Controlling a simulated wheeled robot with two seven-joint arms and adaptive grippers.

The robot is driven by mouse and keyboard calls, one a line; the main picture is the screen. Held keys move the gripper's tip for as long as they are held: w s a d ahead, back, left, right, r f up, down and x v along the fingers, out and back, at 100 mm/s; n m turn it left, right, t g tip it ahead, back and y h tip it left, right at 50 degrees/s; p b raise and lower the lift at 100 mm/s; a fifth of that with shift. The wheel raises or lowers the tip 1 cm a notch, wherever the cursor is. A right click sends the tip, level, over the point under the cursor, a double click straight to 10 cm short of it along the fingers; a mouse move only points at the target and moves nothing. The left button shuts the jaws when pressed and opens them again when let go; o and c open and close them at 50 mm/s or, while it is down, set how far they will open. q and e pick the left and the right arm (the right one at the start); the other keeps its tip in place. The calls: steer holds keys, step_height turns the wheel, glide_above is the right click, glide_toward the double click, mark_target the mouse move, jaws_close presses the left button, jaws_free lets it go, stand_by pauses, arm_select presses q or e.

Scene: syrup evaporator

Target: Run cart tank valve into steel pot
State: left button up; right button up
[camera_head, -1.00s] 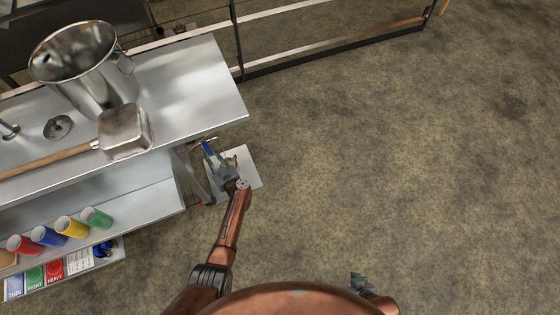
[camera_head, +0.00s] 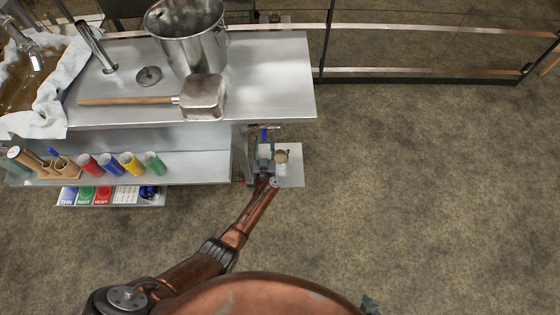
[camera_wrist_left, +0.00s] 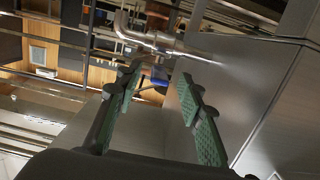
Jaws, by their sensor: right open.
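The steel pot (camera_head: 168,22) is an open bucket-shaped vessel upright on the steel counter. A valve with a blue handle (camera_head: 264,133) sits beside the counter's right end. In the left wrist view the blue handle (camera_wrist_left: 155,82) hangs by a metal pipe fitting (camera_wrist_left: 150,40), beyond and between my fingers. My left gripper (camera_head: 264,158) is just in front of the valve; in the wrist view its green-padded fingers (camera_wrist_left: 155,105) are apart with nothing held. The tank itself is not clearly identifiable.
Coloured cups (camera_head: 131,162) stand on the lower shelf. A pale square plate (camera_head: 292,172) lies beside my left gripper. The floor at the right is open.

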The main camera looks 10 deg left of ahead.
arm_select(q)
steer(key=shift+o, duration=0.2)
steer(key=p+v, duration=0.4)
steer(key=v, duration=0.5)
steer(key=shift+p, duration=0.4)
arm_select(e)
step_height(320, 180, up, 6)
steer(key=w, duration=0.1)
steer(key=shift+t, duration=0.3)
stand_by(1.0)
